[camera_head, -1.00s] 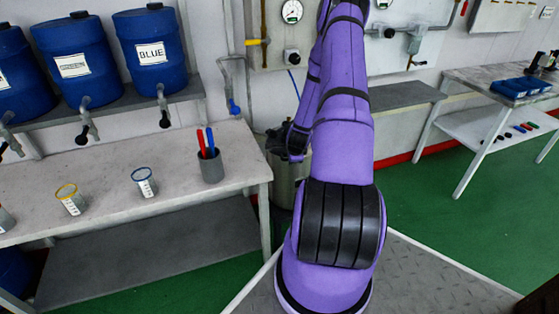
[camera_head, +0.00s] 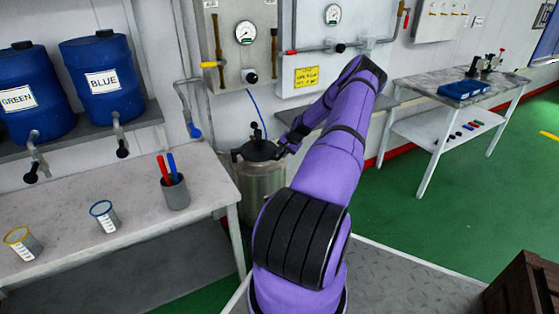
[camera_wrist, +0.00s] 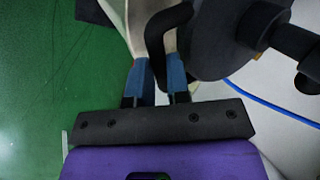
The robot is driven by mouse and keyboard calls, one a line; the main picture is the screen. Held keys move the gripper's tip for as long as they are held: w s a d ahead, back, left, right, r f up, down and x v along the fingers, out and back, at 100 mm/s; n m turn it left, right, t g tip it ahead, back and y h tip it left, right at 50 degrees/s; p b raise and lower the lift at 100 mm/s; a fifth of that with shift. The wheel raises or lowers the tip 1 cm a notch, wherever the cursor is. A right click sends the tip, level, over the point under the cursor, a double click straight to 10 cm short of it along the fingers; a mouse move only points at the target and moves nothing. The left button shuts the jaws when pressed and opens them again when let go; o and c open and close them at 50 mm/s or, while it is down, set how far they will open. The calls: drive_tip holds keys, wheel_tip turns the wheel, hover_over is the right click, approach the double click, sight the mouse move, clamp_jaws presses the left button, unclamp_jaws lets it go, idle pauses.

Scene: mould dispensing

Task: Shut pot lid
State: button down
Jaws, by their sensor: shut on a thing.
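The metal pot (camera_head: 262,184) stands on the floor beyond the right end of the bench. Its dark lid (camera_head: 257,151) sits at the pot's top, with a black fitting above it; I cannot tell whether it is fully seated. My gripper (camera_head: 288,145) is at the right edge of the lid. In the wrist view, the blue-padded fingers of my gripper (camera_wrist: 158,66) are shut on a black curved handle (camera_wrist: 155,38). The dark round lid (camera_wrist: 222,42) fills the upper right there. Pale metal shows behind the fingers.
The bench (camera_head: 120,195) at left holds two measuring cups and a grey pen holder (camera_head: 175,193). A blue hose (camera_head: 257,113) hangs above the pot, and in the wrist view it runs right. A side table (camera_head: 470,90) stands at right. Green floor between is clear.

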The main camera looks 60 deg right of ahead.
drive_tip(key=shift+n+y, duration=0.4)
drive_tip(key=shift+n, duration=0.5)
drive_tip(key=d, duration=0.1)
drive_tip(key=w+d, duration=0.1)
drive_tip(key=d, duration=0.1)
drive_tip(key=shift+w+d+f, duration=0.1)
drive_tip(key=shift+w+d, duration=0.25)
drive_tip(key=shift+w+d+n, duration=0.45)
drive_tip(key=shift+d+n, duration=0.05)
drive_tip(key=shift+d, duration=0.15)
drive_tip(key=c, duration=1.1)
unclamp_jaws()
drive_tip(key=shift+w+d, duration=0.1)
drive_tip(key=shift+d, duration=0.05)
drive_tip(key=v, duration=1.1)
drive_tip(key=shift+d, duration=0.15)
drive_tip(key=shift+w, duration=0.2)
